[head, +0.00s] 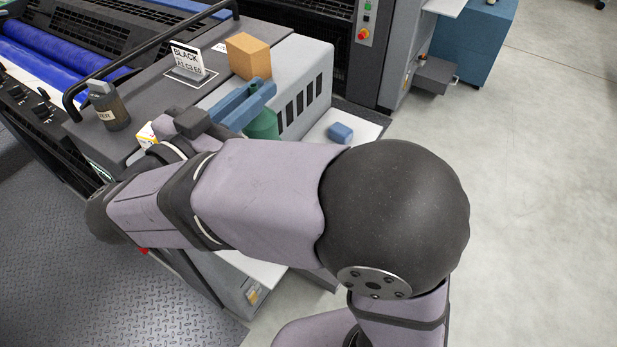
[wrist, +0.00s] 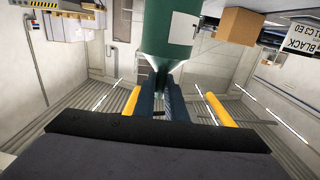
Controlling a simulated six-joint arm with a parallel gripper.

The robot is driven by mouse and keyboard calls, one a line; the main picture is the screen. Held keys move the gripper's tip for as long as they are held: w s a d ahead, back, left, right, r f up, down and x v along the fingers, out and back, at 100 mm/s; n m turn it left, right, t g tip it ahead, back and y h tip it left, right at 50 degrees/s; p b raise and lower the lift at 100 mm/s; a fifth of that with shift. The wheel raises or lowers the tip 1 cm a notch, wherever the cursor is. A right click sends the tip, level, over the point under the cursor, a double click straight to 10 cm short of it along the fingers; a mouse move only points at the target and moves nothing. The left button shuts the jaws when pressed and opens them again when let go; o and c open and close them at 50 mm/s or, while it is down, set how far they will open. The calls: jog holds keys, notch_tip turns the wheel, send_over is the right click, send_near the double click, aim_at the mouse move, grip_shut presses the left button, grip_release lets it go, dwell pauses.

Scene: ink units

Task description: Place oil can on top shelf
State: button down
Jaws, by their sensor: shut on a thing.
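The green oil can (head: 264,124) is mostly hidden behind my gripper and arm in the head view. In the wrist view the can (wrist: 165,28) has a pale label, and its body narrows toward my fingers. My gripper (head: 258,93) has blue fingers and is shut on that narrow end; the fingers also show in the wrist view (wrist: 166,84). In the head view the can is in front of the grey vented housing (head: 308,75). The dark grey top surface (head: 140,125) lies to the left; I cannot tell whether the can touches anything.
A cardboard box (head: 249,56), a BLACK sign (head: 187,58) and a dark bottle (head: 110,108) stand on top of the unit. A blue block (head: 340,132) lies on a lower pale shelf (head: 366,130) at right. A black rail (head: 150,48) runs along the left.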

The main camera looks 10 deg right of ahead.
notch_tip(320, 180, down, 25)
dwell(1.0)
jog(key=shift+f, duration=0.3)
jog(key=c, duration=1.8)
grip_release()
jog(key=b+v, duration=0.2)
jog(key=v, duration=1)
jog(key=shift+r+b, duration=0.2)
jog(key=shift+b, duration=0.1)
